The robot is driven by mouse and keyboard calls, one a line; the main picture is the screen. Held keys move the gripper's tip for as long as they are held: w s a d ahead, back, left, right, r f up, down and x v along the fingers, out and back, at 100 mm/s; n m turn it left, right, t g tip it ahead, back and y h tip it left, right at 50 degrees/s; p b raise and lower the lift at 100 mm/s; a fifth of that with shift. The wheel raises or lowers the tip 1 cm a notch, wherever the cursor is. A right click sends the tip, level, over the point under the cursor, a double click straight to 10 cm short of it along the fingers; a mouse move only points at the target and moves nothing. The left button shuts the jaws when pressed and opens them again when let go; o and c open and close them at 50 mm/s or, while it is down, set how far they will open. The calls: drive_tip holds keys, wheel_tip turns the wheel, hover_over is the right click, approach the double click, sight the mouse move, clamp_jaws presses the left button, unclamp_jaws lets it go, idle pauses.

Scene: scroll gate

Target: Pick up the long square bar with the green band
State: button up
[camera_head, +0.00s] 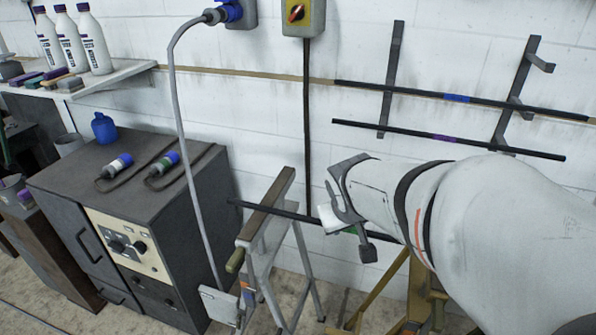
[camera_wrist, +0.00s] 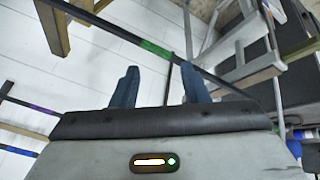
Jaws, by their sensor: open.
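The long square bar with the green band is a dark, thin bar (camera_head: 268,209) resting across the trestle stand in the head view. Its green band (camera_head: 351,230) is partly covered by my gripper (camera_head: 347,213). In the wrist view the bar (camera_wrist: 105,24) runs diagonally past my fingertips (camera_wrist: 158,70). The green band (camera_wrist: 154,48) shows in line with the gap between the two blue fingers. My gripper is open and empty, close to the band. I cannot tell whether the bar is between the fingers in depth.
Two other dark bars, one with a blue band (camera_head: 456,98) and one with a purple band (camera_head: 444,138), lie on wall brackets above. A wooden-topped trestle (camera_head: 266,205) and a yellow stand (camera_head: 384,295) are below. A grey cabinet (camera_head: 135,210) stands left, with a hanging cable (camera_head: 178,120).

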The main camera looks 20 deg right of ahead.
drive_tip(key=w+d+f+n+t+y+p, duration=0.25)
drive_tip(key=w+d+n+t, duration=0.25)
drive_tip(key=w+d, duration=0.8)
drive_tip(key=n+g+y+p, duration=0.1)
drive_tip(key=n+y, duration=0.3)
drive_tip(key=y, duration=0.5)
approach(355, 230)
drive_tip(key=w+a, duration=0.1)
drive_tip(key=a, duration=0.1)
drive_tip(key=x, duration=0.7)
drive_tip(key=shift+w+f+p, duration=0.2)
drive_tip(key=shift+w+p, duration=0.15)
drive_tip(key=shift+w, duration=0.1)
drive_tip(key=shift+c, duration=0.2)
clamp_jaws()
